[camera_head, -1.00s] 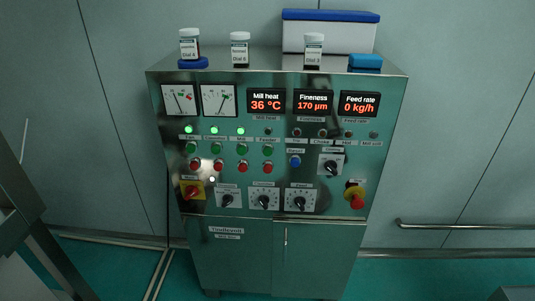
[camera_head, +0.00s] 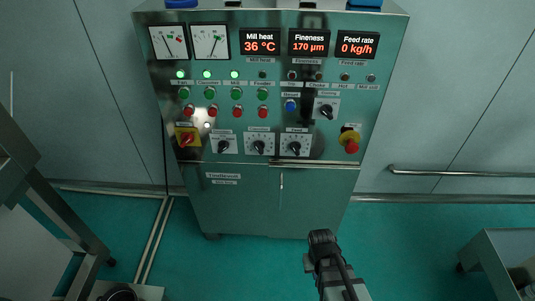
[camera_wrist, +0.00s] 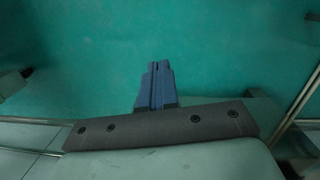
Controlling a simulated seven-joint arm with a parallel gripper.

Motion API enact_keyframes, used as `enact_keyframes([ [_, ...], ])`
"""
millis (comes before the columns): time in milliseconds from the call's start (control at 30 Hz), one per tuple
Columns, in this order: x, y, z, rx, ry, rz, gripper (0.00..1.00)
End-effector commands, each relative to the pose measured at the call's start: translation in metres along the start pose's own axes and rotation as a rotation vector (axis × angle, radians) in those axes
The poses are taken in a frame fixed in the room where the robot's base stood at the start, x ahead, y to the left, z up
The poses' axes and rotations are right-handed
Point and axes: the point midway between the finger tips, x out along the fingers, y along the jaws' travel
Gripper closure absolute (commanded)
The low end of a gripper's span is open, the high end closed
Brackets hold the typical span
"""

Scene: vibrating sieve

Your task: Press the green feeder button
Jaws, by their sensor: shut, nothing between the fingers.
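The green feeder button (camera_head: 263,94) is the rightmost of the row of green buttons on the steel control panel (camera_head: 220,125). The Feeder label is just above it, a red button is below it, and the lamp above the label is dark. My arm's dark end part shows at the lower middle of the head view, well below the panel and apart from the button; its fingertips are not clear there. In the wrist view my gripper (camera_wrist: 157,66) has its two blue fingers together, empty, over green floor. The button is not in the wrist view.
Other green buttons and red buttons (camera_head: 263,112) sit close around the feeder button. Rotary knobs (camera_head: 259,147) and a red emergency stop (camera_head: 351,146) are lower on the panel. Steel tables stand at left (camera_head: 35,160) and right (camera_head: 490,245). The floor before the cabinet is open.

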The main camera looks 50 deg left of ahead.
Motion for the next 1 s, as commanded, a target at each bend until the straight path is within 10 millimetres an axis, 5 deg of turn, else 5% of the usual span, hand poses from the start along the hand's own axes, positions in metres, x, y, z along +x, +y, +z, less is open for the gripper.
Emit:
enact_keyframes([
  [567, -0.137, -0.120, -0.103, -0.303, 0.257, 0.192, 1.00],
  [1000, -0.275, -0.203, -0.153, -0.514, 0.468, 0.421, 1.00],
])
